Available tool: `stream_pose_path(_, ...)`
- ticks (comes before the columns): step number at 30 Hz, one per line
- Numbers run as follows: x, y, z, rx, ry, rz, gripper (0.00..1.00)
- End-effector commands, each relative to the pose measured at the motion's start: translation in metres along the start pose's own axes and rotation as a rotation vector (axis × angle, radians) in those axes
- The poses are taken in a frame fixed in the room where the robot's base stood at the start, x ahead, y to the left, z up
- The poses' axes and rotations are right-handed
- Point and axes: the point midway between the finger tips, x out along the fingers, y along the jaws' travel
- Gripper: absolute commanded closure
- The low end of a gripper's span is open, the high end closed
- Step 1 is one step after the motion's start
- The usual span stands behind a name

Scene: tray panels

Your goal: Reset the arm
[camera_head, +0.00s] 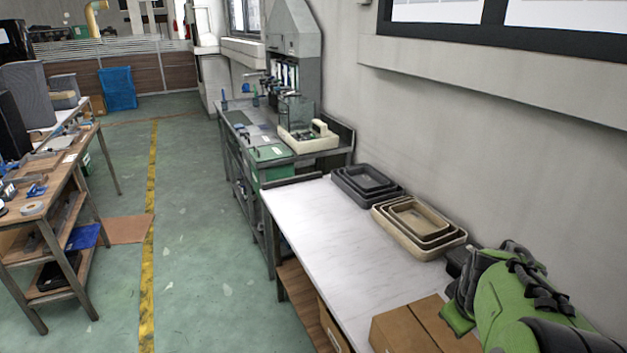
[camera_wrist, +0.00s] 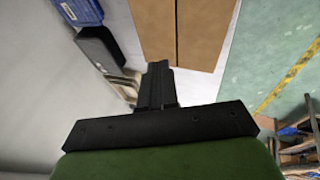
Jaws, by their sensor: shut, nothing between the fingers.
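My gripper (camera_wrist: 158,68) is black, and its two fingers are pressed together with nothing between them. It points up from the bottom of the wrist view, in front of a white tabletop. The fingertips overlap the view of the table below a brown cardboard box (camera_wrist: 205,30) and to the right of beige trays (camera_wrist: 122,88). No contact with either shows. A green and black part of my arm (camera_head: 530,305) fills the lower right of the head view. The fingers cannot be made out there.
The white table (camera_head: 320,235) holds nested dark trays (camera_head: 364,200), nested beige trays (camera_head: 455,240) and a cardboard box (camera_head: 398,330). Its near-left middle is bare. A wall stands right. A blue container (camera_wrist: 80,12) shows in the wrist view. Green floor (camera_head: 190,230) is open left.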

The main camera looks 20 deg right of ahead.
Motion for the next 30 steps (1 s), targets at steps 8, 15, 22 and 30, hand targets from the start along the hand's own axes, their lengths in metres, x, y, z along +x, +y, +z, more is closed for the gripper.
stream_pose_path(8,-0.074,-0.089,-0.038,0.064,0.14,-0.113,1.0)
stream_pose_path(15,-0.152,-0.198,-0.002,0.174,0.207,-0.311,1.0)
stream_pose_path(22,-0.158,-0.209,0.008,0.198,0.202,-0.336,1.0)
stream_pose_path(30,-0.158,-0.209,0.008,0.198,0.202,-0.336,1.0)
